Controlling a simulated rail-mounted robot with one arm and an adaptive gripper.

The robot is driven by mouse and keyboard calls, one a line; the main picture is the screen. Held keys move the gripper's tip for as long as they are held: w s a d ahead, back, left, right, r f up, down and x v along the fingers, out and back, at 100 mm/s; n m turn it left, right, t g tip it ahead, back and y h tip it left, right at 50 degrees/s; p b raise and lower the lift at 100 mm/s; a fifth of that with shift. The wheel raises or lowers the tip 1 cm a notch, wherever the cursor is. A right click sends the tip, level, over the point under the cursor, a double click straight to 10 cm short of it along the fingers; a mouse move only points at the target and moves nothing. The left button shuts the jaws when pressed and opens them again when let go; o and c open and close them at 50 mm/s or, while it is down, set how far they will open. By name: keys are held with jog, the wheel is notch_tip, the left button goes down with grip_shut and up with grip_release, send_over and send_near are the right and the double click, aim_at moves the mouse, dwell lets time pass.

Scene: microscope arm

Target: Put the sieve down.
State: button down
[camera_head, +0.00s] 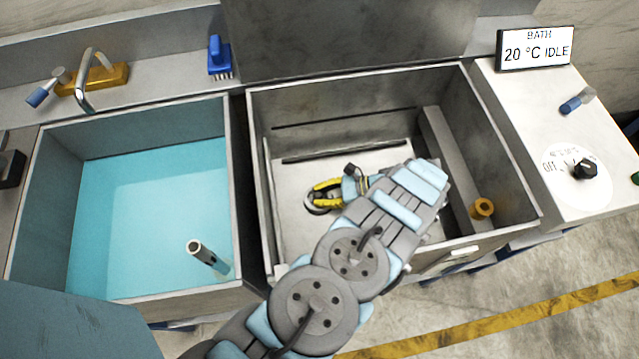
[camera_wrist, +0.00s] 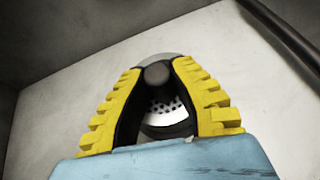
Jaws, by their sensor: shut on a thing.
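The sieve (camera_wrist: 165,112) shows in the wrist view as a round metal piece with a perforated plate and a dark knob or handle end. My gripper (camera_wrist: 156,100) has its yellow ribbed fingers on both sides of it and is shut on it. In the head view my gripper (camera_head: 325,194) is inside the right-hand metal basin (camera_head: 257,150), over its pale floor. The sieve's rim (camera_head: 318,208) shows just below the fingers there. Most of the sieve is hidden by the fingers. I cannot tell whether it touches the floor.
A blue brush (camera_head: 219,57) stands behind. A display (camera_head: 535,48) reads 20 °C IDLE.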

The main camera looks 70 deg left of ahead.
jog(key=c, duration=1)
grip_release()
jog(key=shift+c, duration=0.2)
jog(key=shift+w+d+r, duration=0.1)
jog(key=shift+w+r, duration=0.2)
jog(key=shift+w, duration=0.2)
jog(key=shift+v, duration=3.2)
